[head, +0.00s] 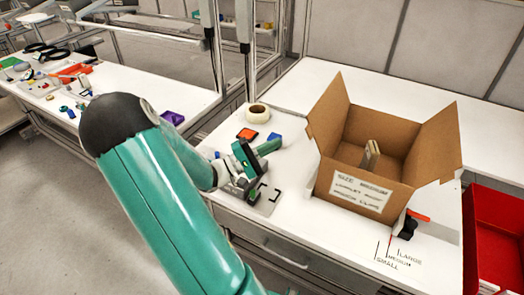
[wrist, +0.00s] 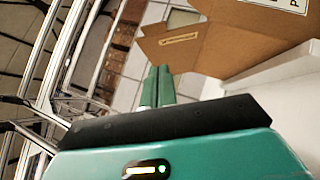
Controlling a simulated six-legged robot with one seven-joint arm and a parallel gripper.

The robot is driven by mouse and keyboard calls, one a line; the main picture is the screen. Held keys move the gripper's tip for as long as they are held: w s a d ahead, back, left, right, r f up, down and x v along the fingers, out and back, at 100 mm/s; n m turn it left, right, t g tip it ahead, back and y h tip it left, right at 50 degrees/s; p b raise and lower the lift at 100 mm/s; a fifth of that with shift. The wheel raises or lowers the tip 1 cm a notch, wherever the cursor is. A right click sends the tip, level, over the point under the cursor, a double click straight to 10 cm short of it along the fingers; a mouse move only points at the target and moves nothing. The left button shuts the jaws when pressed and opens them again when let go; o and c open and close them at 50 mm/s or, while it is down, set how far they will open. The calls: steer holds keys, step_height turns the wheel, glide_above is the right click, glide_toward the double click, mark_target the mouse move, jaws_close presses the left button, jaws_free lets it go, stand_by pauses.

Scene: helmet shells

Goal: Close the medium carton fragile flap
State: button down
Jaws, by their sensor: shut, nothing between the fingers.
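The medium carton (head: 365,187) is a brown cardboard box on the white bench, with a printed size label on its front. Its left flap (head: 327,108) and right flap (head: 436,145) stand up and open. A beige item (head: 370,156) shows inside. In the wrist view, a brown flap (wrist: 172,42) with a small pale label, too blurred to read, lies just beyond my fingertips. I cannot tell if they touch it. My gripper (head: 272,146) is left of the carton, its green fingers pointing at it. The fingers are together and empty in the wrist view (wrist: 158,72).
A tape roll (head: 257,113) and a small orange-and-black item (head: 247,134) lie behind my gripper. A red bin (head: 493,235) is at the right edge.

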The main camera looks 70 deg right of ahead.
mark_target(310, 131)
steer(key=shift+s+d+r, duration=0.35)
steer(key=shift+s+r, duration=0.2)
steer(key=shift+s, duration=0.5)
steer(key=shift+s+d+r, duration=0.35)
steer(key=shift+s+r, duration=0.2)
steer(key=shift+s, duration=0.5)
steer(key=shift+s+d+r, duration=0.35)
steer(key=shift+s+r, duration=0.2)
steer(key=shift+s, duration=0.5)
